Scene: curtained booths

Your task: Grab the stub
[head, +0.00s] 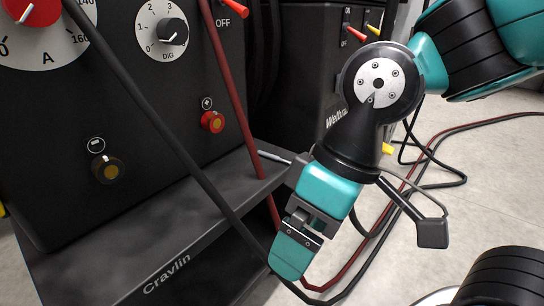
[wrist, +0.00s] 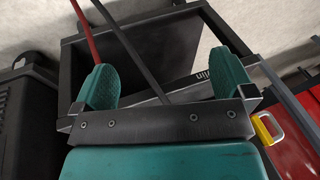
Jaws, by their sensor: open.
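A short, thin pale-grey piece (head: 274,157) shows at the back right end of the machine's dark ledge (head: 150,222), just left of my wrist. It may be the stub, but I cannot tell for sure. My gripper (head: 296,250) hangs in front of the ledge's right end, pointing down, apart from that piece. In the wrist view my gripper (wrist: 168,84) has its two teal fingers wide apart with no stub seen between them. A black cable and part of the dark ledge front show beyond the gap. I cannot make out the stub in the wrist view.
A black cable (head: 170,135) and a red cable (head: 238,95) run down from the machine (head: 60,130) close to my gripper. More cables (head: 440,165) lie on the pale floor at right.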

